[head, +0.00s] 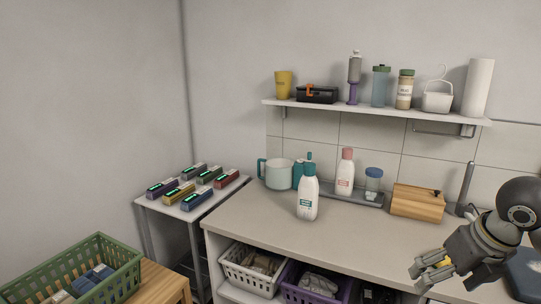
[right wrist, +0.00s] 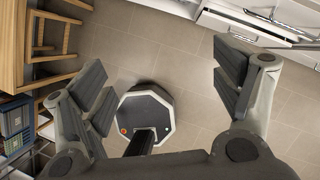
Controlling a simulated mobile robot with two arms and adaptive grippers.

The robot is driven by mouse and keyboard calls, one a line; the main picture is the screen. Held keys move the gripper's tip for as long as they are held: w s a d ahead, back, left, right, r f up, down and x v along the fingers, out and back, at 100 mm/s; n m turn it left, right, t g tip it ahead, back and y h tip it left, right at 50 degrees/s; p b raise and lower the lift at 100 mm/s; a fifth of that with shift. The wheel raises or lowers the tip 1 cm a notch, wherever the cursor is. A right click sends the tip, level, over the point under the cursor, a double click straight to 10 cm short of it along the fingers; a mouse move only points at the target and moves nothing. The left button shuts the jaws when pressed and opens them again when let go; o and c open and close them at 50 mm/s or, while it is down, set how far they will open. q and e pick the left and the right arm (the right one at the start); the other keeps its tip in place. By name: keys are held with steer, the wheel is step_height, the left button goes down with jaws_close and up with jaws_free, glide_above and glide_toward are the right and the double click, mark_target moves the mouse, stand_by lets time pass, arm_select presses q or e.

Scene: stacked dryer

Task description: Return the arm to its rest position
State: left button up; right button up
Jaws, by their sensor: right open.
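My right gripper (head: 432,270) is at the lower right of the head view, in front of the counter's right part. In the right wrist view its two fingers (right wrist: 160,85) are spread wide with nothing between them. Below them that view shows the tiled floor and my own base. My left gripper does not show in either view.
The counter (head: 260,215) holds a white bottle with a teal cap (head: 307,195), a pink-capped bottle (head: 345,172), a pitcher (head: 278,174) and a wooden box (head: 416,201). A shelf (head: 375,112) hangs above. A green basket (head: 118,262) stands lower left. Floor shows clear around my base.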

steer(key=w+a+f+m+t+y, duration=0.2)
steer(key=w+a+f+m+y, duration=0.65)
steer(key=a+f+y, duration=0.65)
steer(key=w+d+f+m+t+h, duration=0.1)
steer(key=d+f+m+t+h, duration=0.25)
steer(key=f+m, duration=0.55)
steer(key=w+d+f+m+t+h, duration=0.1)
steer(key=d+f+m+t+h, duration=0.3)
steer(key=f, duration=0.9)
steer(key=s+d+f+m+g+h, duration=0.1)
steer(key=s+f+m+g+h, duration=0.25)
steer(key=s+f, duration=0.75)
steer(key=s+d+f+m+g+h, duration=0.2)
steer(key=s+f+m+h, duration=0.25)
steer(key=s+f, duration=0.7)
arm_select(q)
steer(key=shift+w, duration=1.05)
arm_select(e)
steer(key=s+a+f+m+g, duration=0.2)
steer(key=s+f, duration=0.4)
steer(key=s, duration=0.7)
steer(key=s+a+f+m+g, duration=0.2)
steer(key=s+f+g, duration=0.3)
steer(key=s, duration=0.8)
steer(key=shift+s+a+f, duration=0.15)
steer(key=shift+s+f, duration=0.15)
steer(key=shift+f, duration=0.35)
steer(key=shift+h, duration=0.25)
